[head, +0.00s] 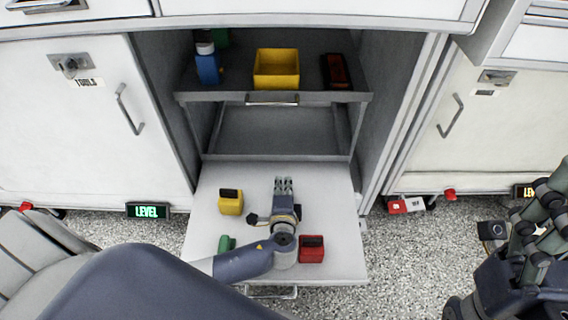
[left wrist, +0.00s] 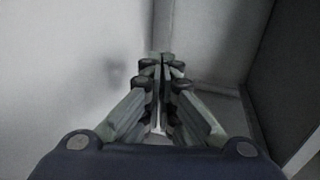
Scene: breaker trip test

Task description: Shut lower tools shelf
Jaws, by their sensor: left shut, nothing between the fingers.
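The lower tools shelf (head: 335,185) is a light grey pull-out tray, extended well out of the open cabinet towards me. A yellow item (head: 230,202), a red item (head: 312,249) and a partly hidden green item (head: 226,243) sit on it. My left gripper (head: 284,182) is over the middle of the shelf, pointing into the cabinet. It is shut and empty; its closed fingers also show in the left wrist view (left wrist: 160,65). I cannot tell whether it touches the shelf. My right gripper (head: 540,225) is at the right edge, away from the shelf and partly cut off.
The upper shelf (head: 200,97) is inside the cabinet, with a yellow bin (head: 277,69), a blue bottle (head: 207,64) and a dark red-black item (head: 336,71). Closed doors flank the opening: the TOOLS door (head: 85,140) left, another (head: 480,125) right. Speckled floor (head: 400,260) shows right of the shelf.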

